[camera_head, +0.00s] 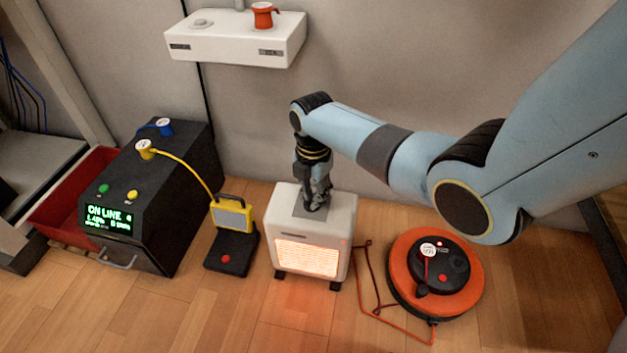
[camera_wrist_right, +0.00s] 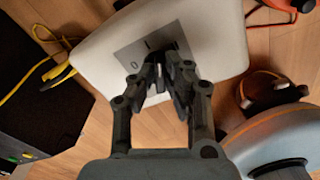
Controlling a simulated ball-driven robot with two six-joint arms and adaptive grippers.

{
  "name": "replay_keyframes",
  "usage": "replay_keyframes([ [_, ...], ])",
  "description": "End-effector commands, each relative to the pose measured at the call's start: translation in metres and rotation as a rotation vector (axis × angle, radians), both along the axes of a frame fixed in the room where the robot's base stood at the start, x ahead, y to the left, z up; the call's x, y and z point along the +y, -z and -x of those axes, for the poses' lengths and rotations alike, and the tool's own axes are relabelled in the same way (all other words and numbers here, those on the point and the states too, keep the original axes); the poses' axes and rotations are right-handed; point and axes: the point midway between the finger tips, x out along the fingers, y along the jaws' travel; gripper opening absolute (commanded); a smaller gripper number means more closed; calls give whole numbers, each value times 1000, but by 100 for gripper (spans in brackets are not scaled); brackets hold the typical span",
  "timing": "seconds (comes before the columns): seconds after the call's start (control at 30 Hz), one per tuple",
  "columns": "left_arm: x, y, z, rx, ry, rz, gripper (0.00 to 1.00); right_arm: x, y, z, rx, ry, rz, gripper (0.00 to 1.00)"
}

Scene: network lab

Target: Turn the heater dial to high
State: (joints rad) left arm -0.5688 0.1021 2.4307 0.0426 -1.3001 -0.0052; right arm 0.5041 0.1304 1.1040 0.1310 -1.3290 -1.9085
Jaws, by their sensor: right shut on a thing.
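The white heater (camera_head: 346,236) stands on the floor in the middle of the head view, its front grille (camera_head: 307,257) glowing orange. Its top also shows in the right wrist view (camera_wrist_right: 215,30), with a grey dial plate (camera_wrist_right: 132,52) marked with a "0" and a line. My right gripper (camera_head: 315,205) points down onto the plate from above. In the wrist view my right gripper (camera_wrist_right: 161,88) is shut on the dark dial, which its fingers mostly hide. The dial's exact setting cannot be read. My left gripper is not in view.
A black power unit (camera_head: 150,200) reading "ONLINE" and a yellow work lamp (camera_head: 231,214) stand left of the heater. An orange cable reel (camera_head: 407,295) stands right, its cable lying near the heater. The front floor is clear.

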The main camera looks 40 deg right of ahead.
Motion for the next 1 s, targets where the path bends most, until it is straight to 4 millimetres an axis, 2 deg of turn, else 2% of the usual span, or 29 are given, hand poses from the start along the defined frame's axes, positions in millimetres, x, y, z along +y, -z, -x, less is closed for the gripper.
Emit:
replay_keyframes([
  [0.03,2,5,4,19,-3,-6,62,0,-6,-2,-3,43,0,0],
  [0.4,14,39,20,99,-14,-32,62,-1,-3,1,-1,371,1,0],
  [0.7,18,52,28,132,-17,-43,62,0,-1,2,0,546,1,0],
  [1.0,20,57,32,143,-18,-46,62,0,0,2,0,618,1,0],
])
